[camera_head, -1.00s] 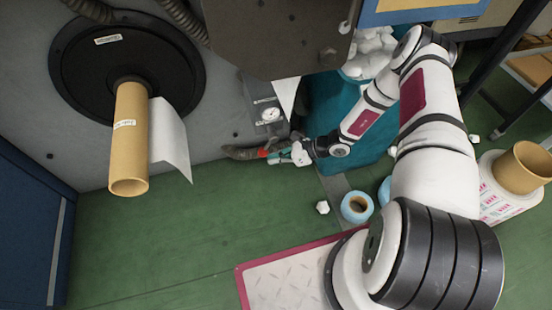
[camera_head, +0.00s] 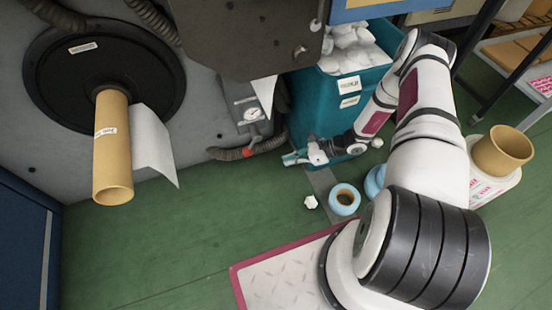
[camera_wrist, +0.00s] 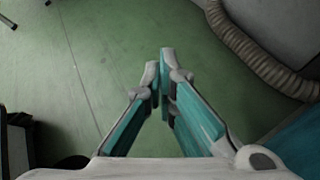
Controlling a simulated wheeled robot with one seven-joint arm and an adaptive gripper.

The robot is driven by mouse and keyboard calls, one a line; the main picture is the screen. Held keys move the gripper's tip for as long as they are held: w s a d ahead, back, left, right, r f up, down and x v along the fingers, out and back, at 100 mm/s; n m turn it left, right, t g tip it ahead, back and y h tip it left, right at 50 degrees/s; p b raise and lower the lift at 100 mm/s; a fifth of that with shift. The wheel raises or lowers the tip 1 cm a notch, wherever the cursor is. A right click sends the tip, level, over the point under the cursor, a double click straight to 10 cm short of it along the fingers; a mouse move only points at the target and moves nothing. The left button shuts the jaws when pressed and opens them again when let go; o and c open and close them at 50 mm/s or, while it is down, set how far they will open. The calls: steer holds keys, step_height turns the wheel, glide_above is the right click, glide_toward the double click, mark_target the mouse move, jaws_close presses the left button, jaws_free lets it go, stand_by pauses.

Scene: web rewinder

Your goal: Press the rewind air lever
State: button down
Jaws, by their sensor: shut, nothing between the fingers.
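A small red part (camera_head: 248,152), which looks like the air lever, sits low on the grey machine wall, on the corrugated hose below the round gauge (camera_head: 254,114). It is too small for me to tell its exact position. My gripper (camera_head: 288,159) is to the right of the red part with a visible gap, over the green floor in front of the teal bin. In the wrist view my gripper (camera_wrist: 159,66) has its teal fingers shut together and empty. The red part does not show in the wrist view.
The corrugated hose (camera_head: 226,154) also runs along the right of the wrist view (camera_wrist: 262,62). The teal bin (camera_head: 310,112) of white pieces stands close behind my gripper. A tape roll (camera_head: 344,199) and a white scrap (camera_head: 311,202) lie on the floor. A cardboard core (camera_head: 112,150) juts out at left.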

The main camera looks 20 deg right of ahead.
steer(key=shift+s+d, duration=0.25)
steer(key=shift+d, duration=0.4)
steer(key=shift+s+d, duration=0.25)
steer(key=shift+d, duration=0.4)
